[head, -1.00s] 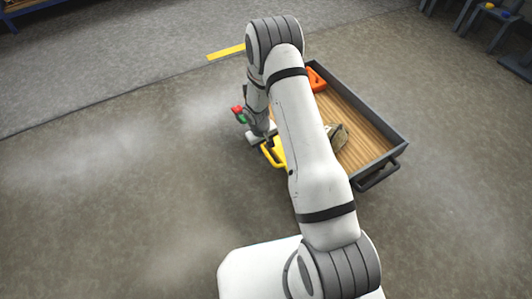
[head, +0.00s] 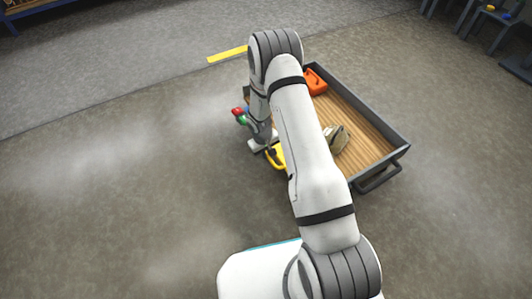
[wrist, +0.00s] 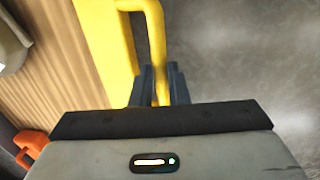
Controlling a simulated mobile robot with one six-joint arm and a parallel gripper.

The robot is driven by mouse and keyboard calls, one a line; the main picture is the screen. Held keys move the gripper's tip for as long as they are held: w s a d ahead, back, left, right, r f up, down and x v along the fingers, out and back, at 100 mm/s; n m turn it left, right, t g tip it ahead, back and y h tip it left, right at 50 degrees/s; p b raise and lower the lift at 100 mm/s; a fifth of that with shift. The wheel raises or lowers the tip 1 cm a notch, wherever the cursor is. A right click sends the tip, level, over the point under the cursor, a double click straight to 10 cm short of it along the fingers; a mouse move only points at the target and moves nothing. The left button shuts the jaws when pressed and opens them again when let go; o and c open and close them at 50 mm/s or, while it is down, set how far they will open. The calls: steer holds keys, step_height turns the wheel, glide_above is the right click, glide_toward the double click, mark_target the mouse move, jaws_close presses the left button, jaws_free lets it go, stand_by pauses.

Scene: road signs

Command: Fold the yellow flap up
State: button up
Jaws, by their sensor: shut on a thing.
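The yellow flap (wrist: 104,42) forms one side of a low wooden-floored cart and carries a yellow bar handle (wrist: 157,40). In the head view the flap (head: 279,160) is mostly hidden behind my arm. My gripper (wrist: 163,88) is shut on the handle, with the bar between its dark fingers in the wrist view. In the head view my gripper (head: 266,146) is at the cart's left side, with the fingertips hard to make out. The flap's exact angle cannot be told.
The cart's dark rim (head: 390,165) surrounds a wooden bed. An orange object (head: 315,80) and a tan bag-like object (head: 337,138) lie in the bed. A yellow strip (head: 227,54) marks the floor behind. The floor to the left is clear.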

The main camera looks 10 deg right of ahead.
jaws_close()
steer(key=shift+a, duration=0.15)
steer(key=shift+r, duration=0.15)
